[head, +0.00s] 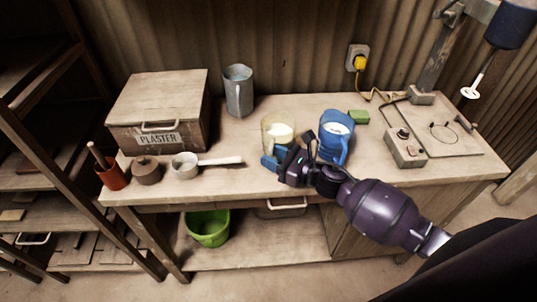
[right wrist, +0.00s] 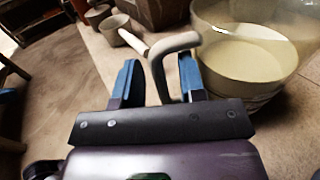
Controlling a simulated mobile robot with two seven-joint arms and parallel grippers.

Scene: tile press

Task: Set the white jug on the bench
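The pale jug (head: 279,130), see-through at the rim with cream-white contents, appears upright on the bench (head: 225,190) near its front middle. It also shows large at the right of the right wrist view (right wrist: 245,65). My right gripper (head: 272,158) is in front of the jug, low beside it. In the right wrist view its two blue fingers (right wrist: 155,72) stand apart, with a curved grey handle (right wrist: 160,68) between them. A gap shows between the left finger and the handle. Contact on the right finger's side is unclear. My left gripper is out of view.
A blue jug (head: 337,127) stands close right of the pale jug. A small pan (head: 185,166), plaster box (head: 155,112) and grey metal jug (head: 239,92) are to the left. A green block (head: 358,117) and grey device (head: 405,147) lie right. A green bucket (head: 208,228) sits below.

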